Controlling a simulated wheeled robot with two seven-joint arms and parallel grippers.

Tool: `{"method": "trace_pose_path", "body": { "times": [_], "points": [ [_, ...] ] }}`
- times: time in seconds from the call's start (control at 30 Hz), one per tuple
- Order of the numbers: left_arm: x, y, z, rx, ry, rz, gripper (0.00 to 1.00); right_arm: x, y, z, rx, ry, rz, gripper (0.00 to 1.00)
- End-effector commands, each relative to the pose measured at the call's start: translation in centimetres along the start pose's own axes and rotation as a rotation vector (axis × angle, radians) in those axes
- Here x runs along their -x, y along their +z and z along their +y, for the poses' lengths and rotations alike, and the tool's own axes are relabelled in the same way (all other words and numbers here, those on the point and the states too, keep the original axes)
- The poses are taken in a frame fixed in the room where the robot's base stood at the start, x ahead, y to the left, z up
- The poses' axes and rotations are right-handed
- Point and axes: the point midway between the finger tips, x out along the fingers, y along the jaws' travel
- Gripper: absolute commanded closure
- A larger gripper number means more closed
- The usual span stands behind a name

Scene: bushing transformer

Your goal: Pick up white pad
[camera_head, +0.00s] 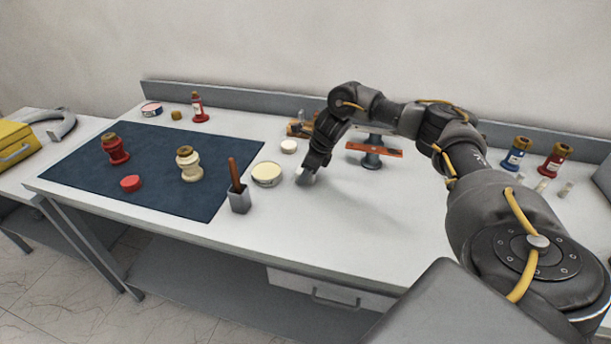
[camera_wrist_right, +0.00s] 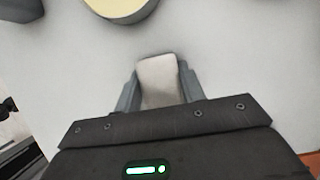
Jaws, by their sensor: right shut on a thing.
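The white pad (camera_wrist_right: 158,80) is a small pale block between the two fingers of my right gripper (camera_wrist_right: 158,95) in the right wrist view. The fingers are shut on its sides. In the head view my right gripper (camera_head: 306,178) points down at the white tabletop, just right of a round tin with cream contents (camera_head: 267,174). The pad is very small there, at the fingertips. I cannot tell whether it touches the table. My left gripper is not in view.
A grey holder (camera_head: 240,202) with a brown-handled tool stands left of the tin. A dark blue mat (camera_head: 150,165) carries a red bushing (camera_head: 115,149), a cream bushing (camera_head: 188,164) and a red puck (camera_head: 130,183). An orange-topped stand (camera_head: 374,150) is behind right. The front right tabletop is clear.

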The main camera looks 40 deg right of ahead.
Motion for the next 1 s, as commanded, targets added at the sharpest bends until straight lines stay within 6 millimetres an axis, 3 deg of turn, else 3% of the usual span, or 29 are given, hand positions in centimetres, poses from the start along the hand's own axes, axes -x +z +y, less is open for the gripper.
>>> {"method": "trace_pose_path", "body": {
  "times": [0.37,0.6,0.77,0.87,1.0],
  "points": [
    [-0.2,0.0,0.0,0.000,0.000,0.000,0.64,0.2,0.1,0.0,0.000,-0.001,-0.002,0.83],
    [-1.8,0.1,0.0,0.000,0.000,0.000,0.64,2.6,1.3,-0.1,0.002,-0.004,-0.007,0.83],
    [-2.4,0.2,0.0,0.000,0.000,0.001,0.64,5.5,3.8,2.8,0.009,-0.001,-0.008,0.83],
    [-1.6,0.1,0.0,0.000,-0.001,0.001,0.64,8.0,5.6,4.5,0.010,-0.005,-0.006,0.83],
    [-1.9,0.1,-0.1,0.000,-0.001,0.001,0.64,8.6,7.3,7.8,0.010,-0.002,-0.003,0.83]
  ]
}}
